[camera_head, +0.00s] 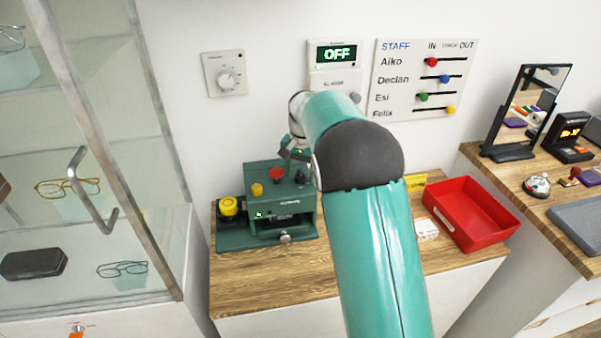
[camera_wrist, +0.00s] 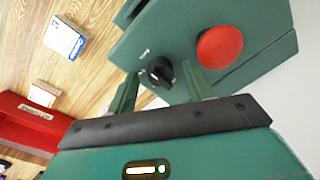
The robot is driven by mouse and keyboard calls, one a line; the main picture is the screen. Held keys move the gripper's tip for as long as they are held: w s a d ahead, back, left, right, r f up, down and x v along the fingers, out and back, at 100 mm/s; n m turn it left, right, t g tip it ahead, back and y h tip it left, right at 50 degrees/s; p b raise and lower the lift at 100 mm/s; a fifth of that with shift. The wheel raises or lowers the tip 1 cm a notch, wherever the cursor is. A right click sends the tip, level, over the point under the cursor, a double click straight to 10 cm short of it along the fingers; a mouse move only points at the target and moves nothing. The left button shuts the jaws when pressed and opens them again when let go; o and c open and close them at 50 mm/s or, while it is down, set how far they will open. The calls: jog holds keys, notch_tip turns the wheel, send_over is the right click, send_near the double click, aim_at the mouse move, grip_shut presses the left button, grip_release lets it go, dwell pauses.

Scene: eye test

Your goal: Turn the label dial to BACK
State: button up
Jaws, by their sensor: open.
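The green machine (camera_head: 262,225) stands on the wooden counter. A black dial (camera_wrist: 160,71) is on its green top face in the wrist view, beside a large red button (camera_wrist: 220,48). Small white marks near the dial are too small to read, so I cannot tell its setting. My gripper (camera_wrist: 159,76) is open, with one finger on each side of the dial in that view. Nothing is held, and I cannot tell whether the fingers touch the dial. In the head view, my gripper (camera_head: 296,153) is above the machine's right rear part.
A glass cabinet (camera_head: 150,130) bounds the left. A wall display (camera_head: 337,54) reads OFF. Some counter in front is clear.

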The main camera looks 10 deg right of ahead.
aim_at(303, 177)
notch_tip(303, 177, up, 14)
jog(key=shift+s+d+f, duration=0.2)
jog(key=shift+d, duration=0.1)
jog(key=s+r+n+t, duration=0.1)
jog(key=s+r, duration=0.3)
jog(key=s, duration=0.5)
jog(key=s+r+n+t, duration=0.2)
jog(key=s+r, duration=0.1)
jog(key=s, duration=0.6)
jog(key=s+f+n+t, duration=0.1)
jog(key=s+f, duration=0.2)
jog(key=s, duration=0.6)
jog(key=s+f+n+t, duration=0.1)
jog(key=s+f, duration=0.3)
jog(key=s, duration=0.6)
jog(key=shift+f+n+h, duration=0.25)
jog(key=shift+n+h, duration=0.05)
jog(key=shift+n, duration=0.3)
